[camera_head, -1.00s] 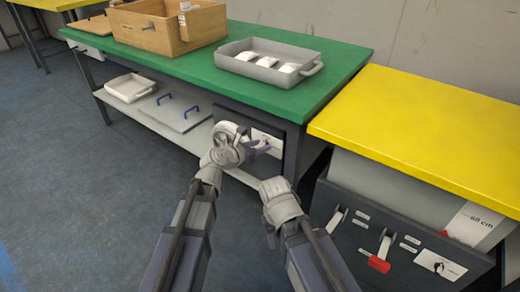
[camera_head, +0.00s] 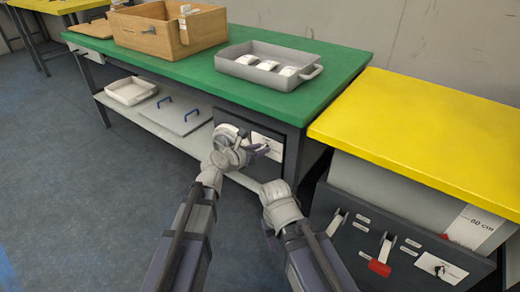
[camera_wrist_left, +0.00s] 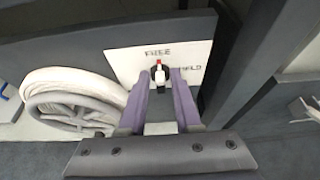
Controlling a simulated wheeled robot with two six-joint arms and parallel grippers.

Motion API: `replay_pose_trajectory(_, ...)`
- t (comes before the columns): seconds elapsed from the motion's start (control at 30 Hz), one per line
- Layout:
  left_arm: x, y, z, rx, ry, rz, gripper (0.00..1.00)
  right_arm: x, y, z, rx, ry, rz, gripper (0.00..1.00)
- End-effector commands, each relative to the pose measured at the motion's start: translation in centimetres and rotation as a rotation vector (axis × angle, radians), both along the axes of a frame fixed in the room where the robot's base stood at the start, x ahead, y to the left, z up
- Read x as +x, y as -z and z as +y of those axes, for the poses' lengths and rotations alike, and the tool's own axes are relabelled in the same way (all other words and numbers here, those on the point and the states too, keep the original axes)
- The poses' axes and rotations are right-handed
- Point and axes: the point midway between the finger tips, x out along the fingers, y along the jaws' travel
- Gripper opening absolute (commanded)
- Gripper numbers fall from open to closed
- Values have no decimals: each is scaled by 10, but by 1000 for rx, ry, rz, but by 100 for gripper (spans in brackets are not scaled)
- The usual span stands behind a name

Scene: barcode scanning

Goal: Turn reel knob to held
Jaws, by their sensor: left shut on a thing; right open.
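The reel knob (camera_wrist_left: 159,75) is a small dark and white knob with a red mark. It sits on a white plate (camera_wrist_left: 121,60) lettered FREE above and HELD at the right. The red mark is at its top, towards FREE. My left gripper (camera_wrist_left: 163,76) has its purple fingers on both sides of the knob, shut on it. In the head view my left gripper (camera_head: 262,150) is at the plate (camera_head: 268,141) under the green bench. My right gripper (camera_head: 272,232) is open and low in front, away from the plate; its fingertips are hard to see.
The green bench (camera_head: 200,80) carries a wooden box (camera_head: 150,36) and a grey tray (camera_head: 252,74). Open floor lies at left.

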Motion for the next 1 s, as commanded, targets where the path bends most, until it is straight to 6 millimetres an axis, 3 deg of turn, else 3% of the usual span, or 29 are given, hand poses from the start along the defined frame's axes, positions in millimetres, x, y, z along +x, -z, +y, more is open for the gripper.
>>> replay_pose_trajectory(0.37,-2,2,-4,134,3,-100,0,0,4,0,0,0,0,50)
replay_pose_trajectory(1.0,-7,10,-12,622,3,-454,0,0,34,0,1,0,-2,50)
